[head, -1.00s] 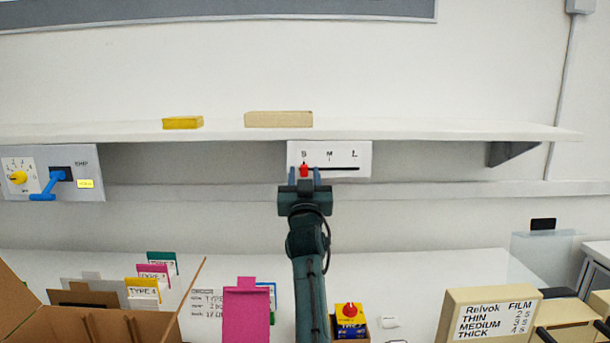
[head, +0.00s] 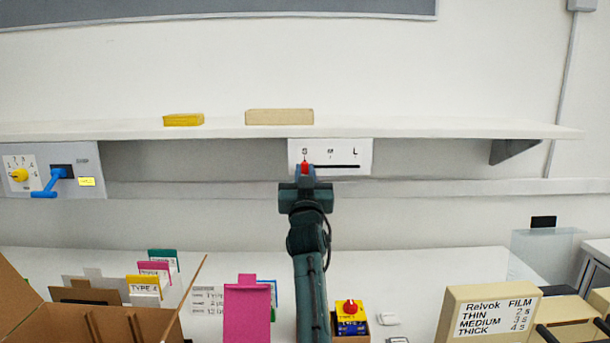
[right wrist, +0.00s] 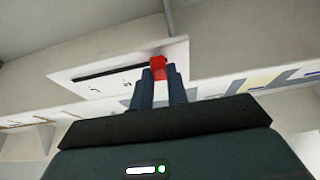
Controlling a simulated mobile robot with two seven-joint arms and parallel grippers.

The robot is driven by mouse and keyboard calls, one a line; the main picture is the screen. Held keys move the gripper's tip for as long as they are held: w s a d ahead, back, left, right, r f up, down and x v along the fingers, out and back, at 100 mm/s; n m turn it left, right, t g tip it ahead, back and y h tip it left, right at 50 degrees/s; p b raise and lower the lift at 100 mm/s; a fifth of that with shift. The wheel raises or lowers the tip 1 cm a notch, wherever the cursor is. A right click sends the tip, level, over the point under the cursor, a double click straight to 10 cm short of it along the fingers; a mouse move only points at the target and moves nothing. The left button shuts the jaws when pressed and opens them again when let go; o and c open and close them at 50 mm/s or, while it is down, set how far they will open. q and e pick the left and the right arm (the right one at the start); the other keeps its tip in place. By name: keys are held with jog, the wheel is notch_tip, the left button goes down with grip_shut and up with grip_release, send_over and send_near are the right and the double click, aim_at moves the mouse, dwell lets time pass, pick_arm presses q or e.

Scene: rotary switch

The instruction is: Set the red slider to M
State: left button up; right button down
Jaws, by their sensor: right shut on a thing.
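The red slider (head: 305,168) sits at the left end of the black slot on the white panel (head: 345,150), below the letter S. The panel's letters read S, M, L from left to right. My right gripper (head: 305,173) is shut on the red slider. In the right wrist view the red slider (right wrist: 157,67) is between the two fingers (right wrist: 158,85) near their tips, partly hidden by them. The white panel (right wrist: 110,72) with its black slot shows behind. My left gripper is not in view.
A shelf (head: 430,130) runs above the panel, with a yellow block (head: 183,120) and a beige block (head: 279,117) on it. A panel with a blue lever (head: 52,184) is at left. Below are a cardboard box (head: 130,325), a pink folder (head: 247,312) and a film sign (head: 490,315).

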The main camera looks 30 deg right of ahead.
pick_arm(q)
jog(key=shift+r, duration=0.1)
pick_arm(e)
jog(key=shift+d, duration=0.1)
